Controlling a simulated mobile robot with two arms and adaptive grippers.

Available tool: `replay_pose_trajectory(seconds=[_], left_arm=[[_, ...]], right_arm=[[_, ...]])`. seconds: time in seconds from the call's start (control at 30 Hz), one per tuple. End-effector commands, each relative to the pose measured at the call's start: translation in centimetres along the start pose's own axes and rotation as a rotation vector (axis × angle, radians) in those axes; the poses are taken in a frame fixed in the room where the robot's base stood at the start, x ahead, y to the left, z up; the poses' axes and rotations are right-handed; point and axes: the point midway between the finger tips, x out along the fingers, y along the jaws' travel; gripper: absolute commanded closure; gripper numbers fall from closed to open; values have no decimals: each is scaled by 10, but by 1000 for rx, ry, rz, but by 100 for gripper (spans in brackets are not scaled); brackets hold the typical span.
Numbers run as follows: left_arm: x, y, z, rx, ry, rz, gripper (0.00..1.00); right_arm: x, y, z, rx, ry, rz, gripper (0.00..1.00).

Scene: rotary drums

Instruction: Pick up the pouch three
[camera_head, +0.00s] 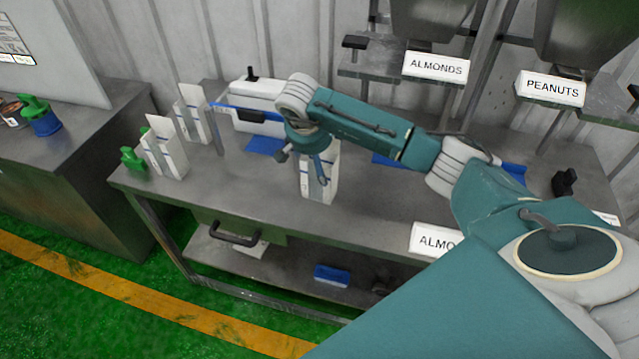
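Several white upright pouches with blue marks stand on the steel table. One pouch (172,160) is near the left end, another pouch (191,122) stands behind it, and a third pouch (330,184) stands near the middle front edge. I cannot read which is pouch three. My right arm reaches in from the right across the table. My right gripper (302,167) points down at the middle pouch, with its fingers spread apart. One finger overlaps this pouch in the picture; the other is to its left. I cannot tell whether they touch. My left gripper is not in view.
A white machine with a blue edge (251,96) stands at the table's back. ALMONDS (436,66) and PEANUTS (550,89) signs hang under hoppers. A blue box (332,276) lies on the lower shelf. The left front tabletop is clear.

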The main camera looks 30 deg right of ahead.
Motion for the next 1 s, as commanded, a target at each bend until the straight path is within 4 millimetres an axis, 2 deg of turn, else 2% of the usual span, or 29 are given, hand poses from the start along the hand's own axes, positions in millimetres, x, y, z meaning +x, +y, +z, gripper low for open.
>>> replay_pose_trajectory(seconds=[0.1, 0.3, 0.37, 0.7, 1.0], left_arm=[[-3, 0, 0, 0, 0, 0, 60], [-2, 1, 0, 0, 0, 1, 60], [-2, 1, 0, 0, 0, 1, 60], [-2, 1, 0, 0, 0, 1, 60], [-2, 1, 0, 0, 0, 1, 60]], right_arm=[[7, 0, 0, 0, 1, 0, 8], [8, 0, 0, 0, 1, -1, 8], [8, 0, 0, 0, 1, -1, 18], [8, 0, 0, 0, 1, 0, 84], [7, 0, 0, 0, 1, 0, 84]])
